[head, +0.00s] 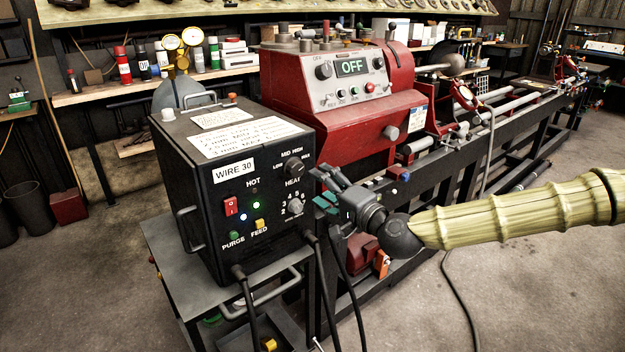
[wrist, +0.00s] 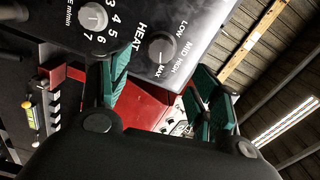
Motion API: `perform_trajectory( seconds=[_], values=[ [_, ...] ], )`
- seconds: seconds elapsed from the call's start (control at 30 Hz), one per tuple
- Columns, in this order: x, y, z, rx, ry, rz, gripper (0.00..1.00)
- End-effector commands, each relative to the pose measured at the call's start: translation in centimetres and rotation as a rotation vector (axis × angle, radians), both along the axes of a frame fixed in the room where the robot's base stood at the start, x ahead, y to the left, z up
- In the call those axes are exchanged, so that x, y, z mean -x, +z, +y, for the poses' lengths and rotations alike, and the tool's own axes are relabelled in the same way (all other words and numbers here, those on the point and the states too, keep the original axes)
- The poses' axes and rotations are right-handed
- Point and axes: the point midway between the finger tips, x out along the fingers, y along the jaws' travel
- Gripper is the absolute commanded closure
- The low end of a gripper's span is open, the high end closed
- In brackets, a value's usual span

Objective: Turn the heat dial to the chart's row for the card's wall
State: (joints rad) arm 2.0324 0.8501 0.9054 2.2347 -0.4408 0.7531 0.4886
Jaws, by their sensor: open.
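A black welder box (head: 200,200) has a dark heat dial (head: 292,167) at the upper right of its front, labelled LOW, MID, HIGH and MAX. The dial also shows in the wrist view (wrist: 162,47); I cannot surely read its setting. A white chart (head: 245,137) lies on the box top, its small rows only partly legible. A smaller white card (head: 222,118) lies behind it, too small to read. My gripper (head: 324,195) is open and empty, right of the box front and apart from the dial. Its teal fingers show in the wrist view (wrist: 160,78).
A grey numbered dial (head: 295,206) sits below the heat dial, with a red switch (head: 231,206) to the left. Cables hang below the box front. A red lathe (head: 340,110) stands behind and to the right. The floor in front is mostly open.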

Motion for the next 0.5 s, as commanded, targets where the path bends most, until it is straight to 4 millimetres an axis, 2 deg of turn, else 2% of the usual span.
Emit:
perform_trajectory(
  seconds=[0.23,0.5],
  values=[
    [1.9,0.0,-1.5,-0.001,-0.001,0.000,0.37],
    [2.3,0.0,-1.7,-0.001,-0.001,0.000,0.37]
  ],
)
